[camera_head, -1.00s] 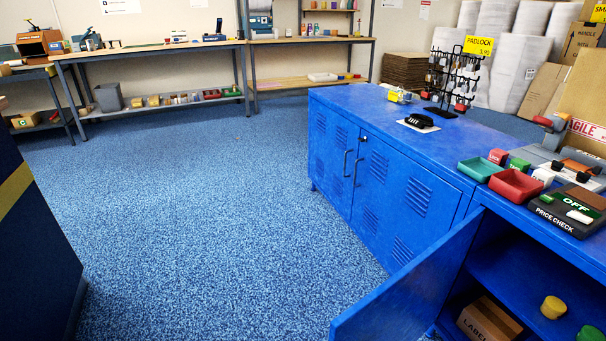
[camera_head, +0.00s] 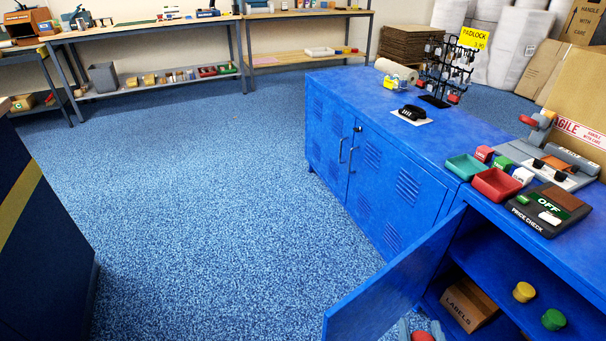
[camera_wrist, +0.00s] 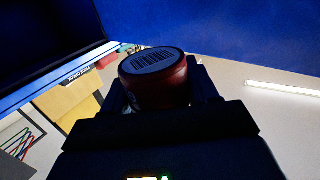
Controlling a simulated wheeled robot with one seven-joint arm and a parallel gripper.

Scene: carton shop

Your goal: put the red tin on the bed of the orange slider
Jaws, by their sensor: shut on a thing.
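The red tin (camera_wrist: 155,88) has a barcode label on its end and sits between the jaws of my gripper (camera_wrist: 162,80) in the wrist view. My gripper is shut on it. In the head view, my gripper (camera_head: 420,331) and a bit of red show at the bottom edge, beside the open cabinet door; the rest is cut off. I cannot make out for sure which thing is the orange slider. A grey device with small orange and dark parts (camera_head: 565,172) stands on the right cabinet top.
The open blue door (camera_head: 385,285) stands out from the cabinet. Inside are a labels carton (camera_head: 470,305), a yellow tin (camera_head: 523,292) and a green tin (camera_head: 553,319). Green (camera_head: 463,167) and red (camera_head: 496,184) trays and a price-check box (camera_head: 548,210) crowd the top. Blue floor is clear.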

